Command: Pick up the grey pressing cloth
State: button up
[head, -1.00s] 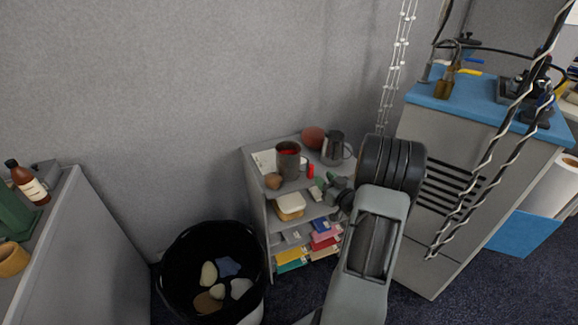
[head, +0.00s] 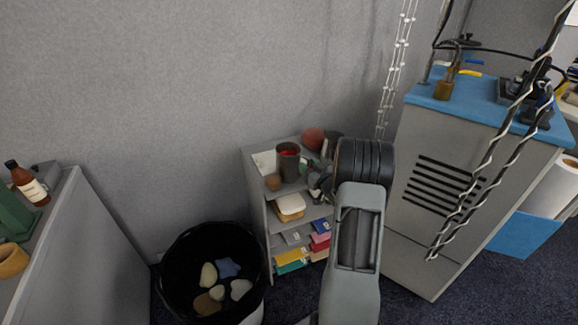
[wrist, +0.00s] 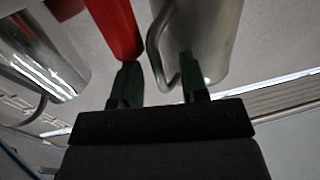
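I cannot pick out the grey pressing cloth for certain. A small flat grey piece (head: 292,238) lies beside coloured flat packets on a lower level of the shelf unit; it is too small to identify. My gripper (wrist: 161,82) is open in the wrist view, its two green-padded fingers apart. A metal jug (wrist: 208,40) is close beyond the fingers, its handle showing between them. A red object (wrist: 117,28) is just beyond the left finger. I cannot tell whether either is touched. In the head view my arm hides most of the gripper, by the shelf unit's upper right.
The grey shelf unit (head: 258,205) holds a dark mug (head: 288,165), a reddish round pot (head: 313,138) and a cream container (head: 289,207). A black bin (head: 178,270) with several stone-like pieces stands to its left. A blue-topped cabinet (head: 440,190) and hanging chains are right.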

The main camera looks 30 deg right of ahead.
jog(key=shift+c, duration=0.2)
grip_shut()
jog(key=shift+r, duration=0.1)
dwell(0.4)
